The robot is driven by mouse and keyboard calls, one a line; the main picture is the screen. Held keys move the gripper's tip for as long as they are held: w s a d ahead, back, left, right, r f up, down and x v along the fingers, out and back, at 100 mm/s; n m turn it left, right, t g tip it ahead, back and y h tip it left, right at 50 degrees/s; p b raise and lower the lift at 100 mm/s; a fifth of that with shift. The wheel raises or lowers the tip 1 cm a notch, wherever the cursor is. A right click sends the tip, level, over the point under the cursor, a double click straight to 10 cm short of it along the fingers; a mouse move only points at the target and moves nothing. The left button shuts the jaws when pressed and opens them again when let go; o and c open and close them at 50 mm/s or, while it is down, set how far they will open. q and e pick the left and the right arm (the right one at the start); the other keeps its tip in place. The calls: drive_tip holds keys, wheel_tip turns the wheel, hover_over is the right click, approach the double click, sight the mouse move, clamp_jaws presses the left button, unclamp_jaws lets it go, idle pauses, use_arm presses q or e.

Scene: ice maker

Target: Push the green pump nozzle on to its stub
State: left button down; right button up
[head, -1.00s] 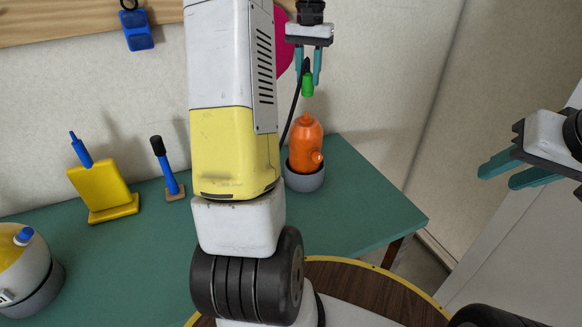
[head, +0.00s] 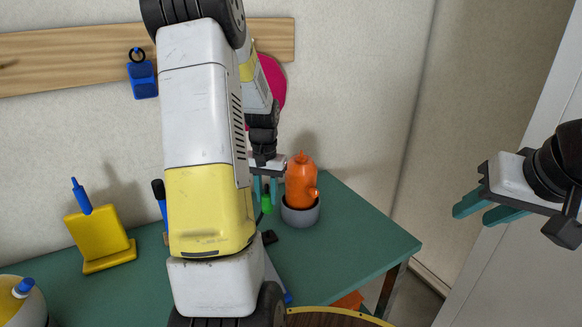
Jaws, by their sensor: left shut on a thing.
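The green pump nozzle (head: 267,203) is between the teal fingers of my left gripper (head: 266,192), which is shut on it. It hangs low, just left of the orange pump body (head: 301,183), and looks apart from it. The orange body stands upright in a grey round base (head: 300,213). It has a small knob on top and a short round stub (head: 314,193) low on its right side. My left arm covers much of the middle of the view. My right gripper (head: 487,208) is open and empty at the right, away from the table.
The green table (head: 345,240) is clear to the right of the grey base. A small black thing (head: 269,237) lies in front of the nozzle. A yellow stand (head: 98,236) with a blue peg and a yellow-white rounded object (head: 20,300) are at the left. A blue block (head: 143,78) hangs on the wall board.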

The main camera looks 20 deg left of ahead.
use_arm(q)
drive_tip(key=shift+s+a+f, duration=0.1)
drive_tip(key=shift+s+f, duration=0.25)
drive_tip(key=shift+f, duration=3.2)
drive_tip(key=shift+f, duration=1.4)
drive_tip(key=c, duration=1)
unclamp_jaws()
wheel_tip(320, 180, up, 8)
drive_tip(key=shift+f, duration=0.1)
